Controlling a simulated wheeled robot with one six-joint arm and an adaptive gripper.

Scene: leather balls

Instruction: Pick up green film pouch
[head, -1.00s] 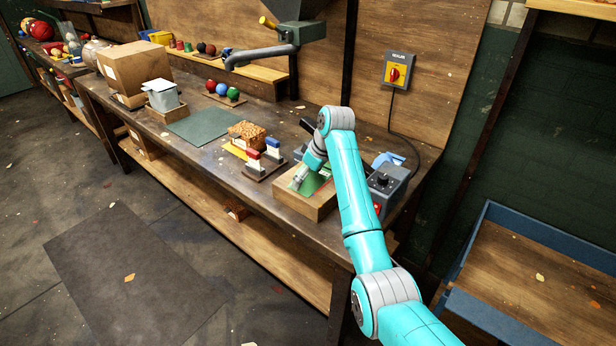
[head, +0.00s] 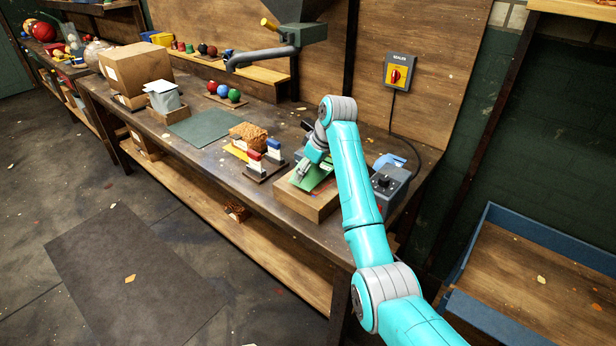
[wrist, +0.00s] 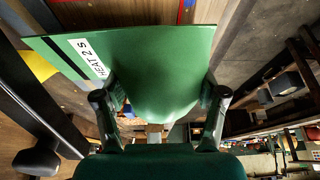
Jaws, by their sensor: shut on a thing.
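The green film pouch (wrist: 165,60) fills the middle of the wrist view. It is a flat, glossy green sheet with a black stripe and a white label reading "HEAT 2 S" near its left edge. My gripper (wrist: 160,105) is shut on it, one dark finger at each side, and the sheet bows between them. In the head view the green pouch (head: 314,178) shows over a wooden box (head: 310,206) on the workbench, partly hidden by my gripper (head: 304,172). The head view does not show clearly whether the pouch touches the box.
A grey device with a knob (head: 390,184) stands right of the box. A rack with red and blue items (head: 264,170) and a brown textured block (head: 248,134) lie to its left. A green mat (head: 200,128) is bare farther along the bench (head: 215,160).

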